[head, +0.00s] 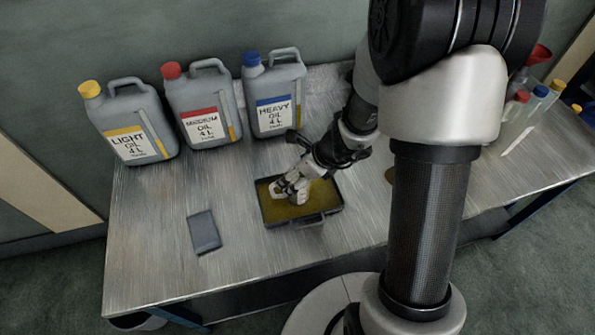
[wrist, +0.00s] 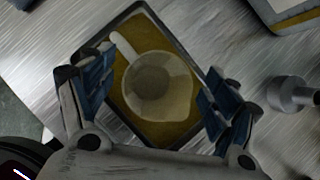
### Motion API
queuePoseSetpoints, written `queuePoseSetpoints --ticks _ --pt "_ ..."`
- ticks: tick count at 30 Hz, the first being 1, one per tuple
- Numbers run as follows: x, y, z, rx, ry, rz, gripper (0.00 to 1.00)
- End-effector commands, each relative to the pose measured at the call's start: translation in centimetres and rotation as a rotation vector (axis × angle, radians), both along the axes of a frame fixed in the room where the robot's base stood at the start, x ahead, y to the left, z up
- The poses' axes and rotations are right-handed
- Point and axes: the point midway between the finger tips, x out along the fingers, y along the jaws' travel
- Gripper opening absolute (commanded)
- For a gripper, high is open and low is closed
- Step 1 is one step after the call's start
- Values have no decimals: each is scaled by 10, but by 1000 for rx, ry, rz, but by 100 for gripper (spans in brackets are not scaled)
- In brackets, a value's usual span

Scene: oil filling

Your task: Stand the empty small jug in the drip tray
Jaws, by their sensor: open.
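The small jug (wrist: 157,86) is pale and empty-looking in the wrist view, with its spout or handle pointing to the upper left. It appears to stand inside the drip tray (wrist: 140,8), a black-rimmed tray with a yellow-brown floor. In the head view the drip tray (head: 333,206) lies on the metal bench, and the jug there is mostly hidden by my gripper (head: 290,194). My gripper also shows in the wrist view (wrist: 155,95). Its fingers are open, one on each side of the jug, with gaps between them and it.
Three grey oil cans stand at the back: light (head: 134,125), medium (head: 203,105) and heavy (head: 275,95). A dark flat pad (head: 204,232) lies on the bench (head: 150,250) left of the tray. Bottles and a red funnel (head: 539,55) are at the right. The bench's front left is clear.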

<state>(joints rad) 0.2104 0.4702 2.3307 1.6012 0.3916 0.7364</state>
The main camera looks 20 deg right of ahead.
Motion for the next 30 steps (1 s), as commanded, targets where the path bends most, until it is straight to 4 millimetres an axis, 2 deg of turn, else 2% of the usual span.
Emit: queuePoseSetpoints --ticks 5,16,21,24,28,30 --pt "-1 -1 8 0 0 -1 81" --pt "-30 -25 78 0 -3 -2 81" --pt "-41 -33 99 0 -2 -2 81" --pt "-45 -35 106 1 -1 0 81" --pt "-47 -29 122 -27 -39 87 81" --pt "-50 -16 142 -73 -99 233 81"
